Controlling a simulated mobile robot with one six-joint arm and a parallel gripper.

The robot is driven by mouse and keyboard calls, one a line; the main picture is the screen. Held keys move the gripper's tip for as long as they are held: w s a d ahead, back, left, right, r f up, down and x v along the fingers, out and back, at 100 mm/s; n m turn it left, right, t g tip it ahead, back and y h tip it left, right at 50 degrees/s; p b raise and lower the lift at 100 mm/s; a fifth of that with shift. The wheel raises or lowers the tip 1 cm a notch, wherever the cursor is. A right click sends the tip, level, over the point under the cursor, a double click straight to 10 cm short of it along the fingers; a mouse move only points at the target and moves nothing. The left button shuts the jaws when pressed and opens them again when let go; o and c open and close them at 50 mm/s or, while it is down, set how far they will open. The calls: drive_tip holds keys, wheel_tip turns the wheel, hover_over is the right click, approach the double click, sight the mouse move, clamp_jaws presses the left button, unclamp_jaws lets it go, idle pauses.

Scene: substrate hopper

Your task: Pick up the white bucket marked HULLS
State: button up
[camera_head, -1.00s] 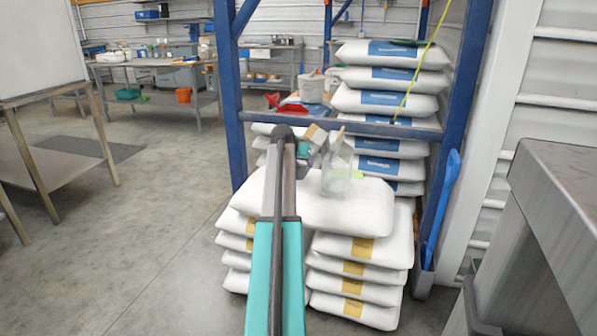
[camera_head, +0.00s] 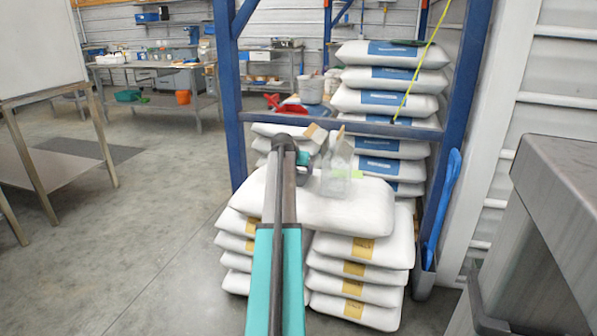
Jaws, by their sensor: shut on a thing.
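My arm reaches forward from the bottom centre over a stack of white sacks. The end of my arm, with my gripper (camera_head: 305,159), is small, partly hidden and close to the clear jug. Its fingertips and what lies between them cannot be made out. A whitish bucket (camera_head: 311,90) stands behind the front blue beam, on or near a low surface. No HULLS marking can be read on it, so I cannot tell whether it is the named bucket.
A clear jug (camera_head: 337,176) with wooden-handled tools stands on the top white sack (camera_head: 362,208). Blue rack posts (camera_head: 230,100) and a front beam (camera_head: 400,131) frame the area. Blue-labelled sacks (camera_head: 385,101) are piled right. A grey bin-like body (camera_head: 560,230) is at right; floor at left is clear.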

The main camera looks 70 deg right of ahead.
drive_tip(key=o, duration=1.1)
drive_tip(key=shift+f, duration=0.1)
drive_tip(key=p+v, duration=0.3)
drive_tip(key=v, duration=0.9)
drive_tip(key=shift+s, duration=0.1)
